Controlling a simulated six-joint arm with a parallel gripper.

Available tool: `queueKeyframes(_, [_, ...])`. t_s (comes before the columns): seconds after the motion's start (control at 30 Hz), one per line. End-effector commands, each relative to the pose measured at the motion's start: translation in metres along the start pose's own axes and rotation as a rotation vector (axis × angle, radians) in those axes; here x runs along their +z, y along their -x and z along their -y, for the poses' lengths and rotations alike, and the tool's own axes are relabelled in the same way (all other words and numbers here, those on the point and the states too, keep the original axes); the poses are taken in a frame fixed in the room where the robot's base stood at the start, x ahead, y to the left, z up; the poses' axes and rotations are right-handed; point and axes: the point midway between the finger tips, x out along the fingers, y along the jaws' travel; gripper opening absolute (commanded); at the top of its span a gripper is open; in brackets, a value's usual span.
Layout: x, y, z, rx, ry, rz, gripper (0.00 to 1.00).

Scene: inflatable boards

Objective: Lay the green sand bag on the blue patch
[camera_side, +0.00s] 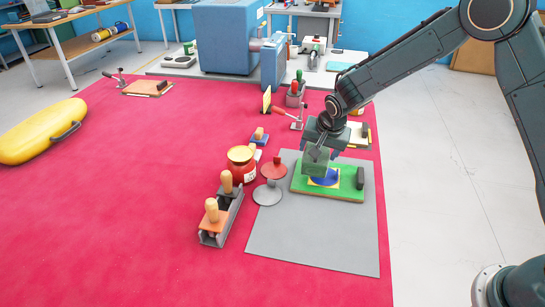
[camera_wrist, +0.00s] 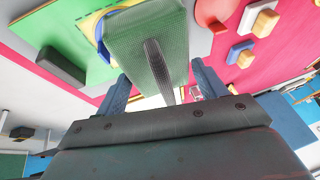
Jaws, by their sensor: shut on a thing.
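The green sand bag (camera_side: 315,163) is held between the fingers of my gripper (camera_side: 322,148), over the left part of the blue patch (camera_side: 328,179). In the wrist view the bag (camera_wrist: 140,35) fills the top middle, with a dark strap across it, and the blue fingers of my gripper (camera_wrist: 160,78) stand on either side. The blue patch has a yellow border and lies on a green board (camera_side: 343,192). In the wrist view a curved strip of the patch (camera_wrist: 101,38) shows left of the bag; the rest is hidden. I cannot tell whether the bag touches the patch.
A dark block (camera_side: 360,178) sits at the board's right end. Left of the board are a red disc (camera_side: 274,167), a grey disc (camera_side: 267,194), a red-and-yellow pot (camera_side: 241,163) and a grey holder with wooden-handled tools (camera_side: 221,218). The grey mat's front (camera_side: 315,240) is clear.

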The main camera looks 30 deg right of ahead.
Motion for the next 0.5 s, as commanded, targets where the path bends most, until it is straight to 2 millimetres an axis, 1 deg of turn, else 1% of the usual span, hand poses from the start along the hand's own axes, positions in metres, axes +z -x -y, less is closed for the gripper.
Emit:
queueKeyframes(0.3, [0.006, -0.016, -0.003, -0.001, 0.000, -0.001, 0.31])
queueKeyframes(0.5, [0.008, -0.020, -0.004, -0.001, -0.001, -0.001, 0.31])
